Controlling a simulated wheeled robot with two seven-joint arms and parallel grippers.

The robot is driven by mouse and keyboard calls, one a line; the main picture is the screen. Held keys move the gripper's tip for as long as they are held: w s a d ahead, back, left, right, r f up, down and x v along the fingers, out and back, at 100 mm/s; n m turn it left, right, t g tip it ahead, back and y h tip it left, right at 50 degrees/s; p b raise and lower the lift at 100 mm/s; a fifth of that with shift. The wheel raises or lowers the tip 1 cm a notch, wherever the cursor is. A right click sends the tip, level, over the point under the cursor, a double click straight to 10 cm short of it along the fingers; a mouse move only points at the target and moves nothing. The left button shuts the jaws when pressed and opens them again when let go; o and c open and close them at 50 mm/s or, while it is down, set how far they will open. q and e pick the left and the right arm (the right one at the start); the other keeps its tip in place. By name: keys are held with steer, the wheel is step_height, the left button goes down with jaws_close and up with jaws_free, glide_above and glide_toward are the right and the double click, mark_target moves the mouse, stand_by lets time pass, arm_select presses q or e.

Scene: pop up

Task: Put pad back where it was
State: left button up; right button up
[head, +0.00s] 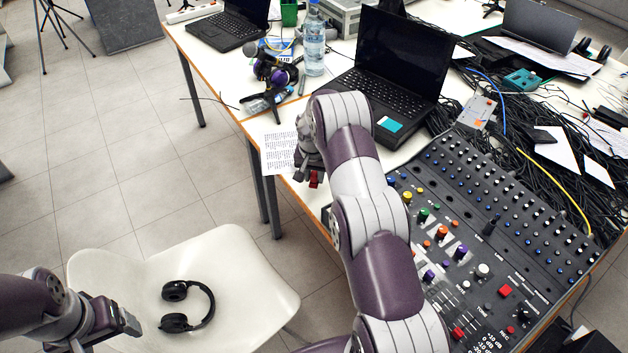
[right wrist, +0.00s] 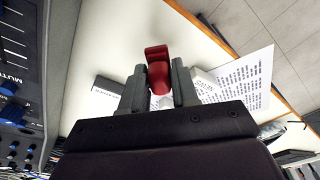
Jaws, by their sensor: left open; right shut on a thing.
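My right gripper (right wrist: 159,85) is shut on a small red pad (right wrist: 158,68), which sticks out between its two dark fingers in the right wrist view. In the head view the red pad (head: 315,180) shows below my right wrist, near the table's front edge. The black mixing console (head: 470,230) lies on the table to the right of the right gripper. It carries coloured knobs and red square buttons, partly hidden behind my right arm. Part of the console (right wrist: 20,75) shows at the left of the right wrist view. My left gripper (head: 132,322) is open and empty, over the chair's left side.
A white chair (head: 235,262) with black headphones (head: 208,305) stands before the table. A printed sheet (head: 279,152) lies at the table's edge, left of my right gripper. An open laptop (head: 390,75), a water bottle (head: 314,45) and tangled cables (head: 465,105) are behind.

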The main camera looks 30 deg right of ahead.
mark_target(315, 183)
step_height(315, 183, down, 3)
steer(key=shift+s+r, duration=0.1)
steer(key=shift+r, duration=0.05)
steer(key=shift+f, duration=0.35)
steer(key=o, duration=1)
